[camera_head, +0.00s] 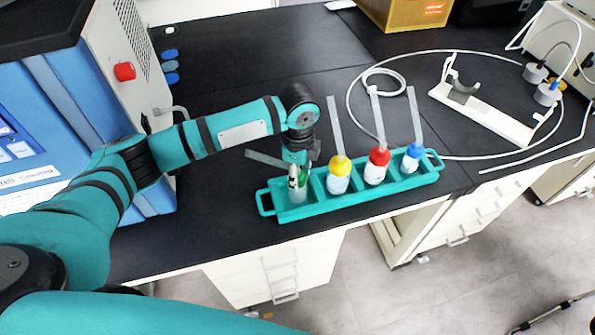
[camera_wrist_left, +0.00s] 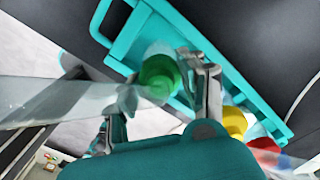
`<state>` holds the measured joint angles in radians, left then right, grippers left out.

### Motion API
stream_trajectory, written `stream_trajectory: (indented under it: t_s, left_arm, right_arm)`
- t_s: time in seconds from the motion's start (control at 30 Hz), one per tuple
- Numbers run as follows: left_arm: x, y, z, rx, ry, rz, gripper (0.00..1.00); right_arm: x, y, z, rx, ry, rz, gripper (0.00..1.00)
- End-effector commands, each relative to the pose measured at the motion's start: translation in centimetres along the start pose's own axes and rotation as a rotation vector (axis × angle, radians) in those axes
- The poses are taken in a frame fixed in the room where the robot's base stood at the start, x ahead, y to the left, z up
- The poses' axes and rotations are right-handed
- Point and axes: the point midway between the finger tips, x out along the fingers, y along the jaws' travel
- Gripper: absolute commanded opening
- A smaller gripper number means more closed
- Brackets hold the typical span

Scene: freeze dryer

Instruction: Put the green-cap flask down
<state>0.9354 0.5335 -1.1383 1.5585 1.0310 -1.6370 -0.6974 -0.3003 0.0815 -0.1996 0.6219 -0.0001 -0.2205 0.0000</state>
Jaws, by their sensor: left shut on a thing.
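My left gripper (camera_head: 298,178) is shut on the green-cap flask (camera_head: 299,195), at the left end of the teal rack (camera_head: 265,203). The flask is clear with a green cap and a long flat strip standing out from it. In the left wrist view the green cap (camera_wrist_left: 160,76) sits between the fingers of the left gripper (camera_wrist_left: 165,95), with the rack (camera_wrist_left: 126,40) behind it. The flask is over or in the leftmost compartment; I cannot tell whether its base touches the rack. My right gripper is not in view.
Yellow-cap (camera_head: 339,175), red-cap (camera_head: 376,167) and blue-cap (camera_head: 411,158) flasks stand in the rack to the right. The rack lies along the black bench's front edge. A white stand (camera_head: 482,114) and looped tubing (camera_head: 352,105) lie behind right. A blue machine (camera_head: 95,110) stands left.

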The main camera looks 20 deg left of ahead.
Motion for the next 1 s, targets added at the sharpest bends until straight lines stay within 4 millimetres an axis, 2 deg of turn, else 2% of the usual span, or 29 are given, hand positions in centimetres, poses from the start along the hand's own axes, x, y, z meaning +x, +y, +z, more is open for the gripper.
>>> stream_trajectory:
  t_s: [0.1, 0.33, 0.37, 0.53, 0.83, 1.0]
  left_arm:
    - [0.2, 0.0, 0.0, 0.000, 0.001, -0.002, 0.06]
    - [0.4, 0.0, -0.1, 0.000, 0.001, -0.001, 0.06]
    - [0.5, 0.0, 0.0, -0.001, 0.001, -0.001, 0.42]
    - [0.4, 0.0, 0.0, -0.001, 0.001, -0.001, 0.64]
    - [0.2, 0.0, 0.0, 0.000, 0.000, -0.002, 0.64]
    - [-1.6, -0.1, 0.0, -0.001, 0.001, -0.006, 0.64]
  right_arm:
    - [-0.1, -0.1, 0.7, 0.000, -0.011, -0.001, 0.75]
    - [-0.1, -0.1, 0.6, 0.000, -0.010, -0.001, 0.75]
    - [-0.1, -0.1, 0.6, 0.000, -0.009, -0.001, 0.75]
    - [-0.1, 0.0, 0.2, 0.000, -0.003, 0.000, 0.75]
    - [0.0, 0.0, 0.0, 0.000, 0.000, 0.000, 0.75]
    - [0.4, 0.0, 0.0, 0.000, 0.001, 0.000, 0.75]
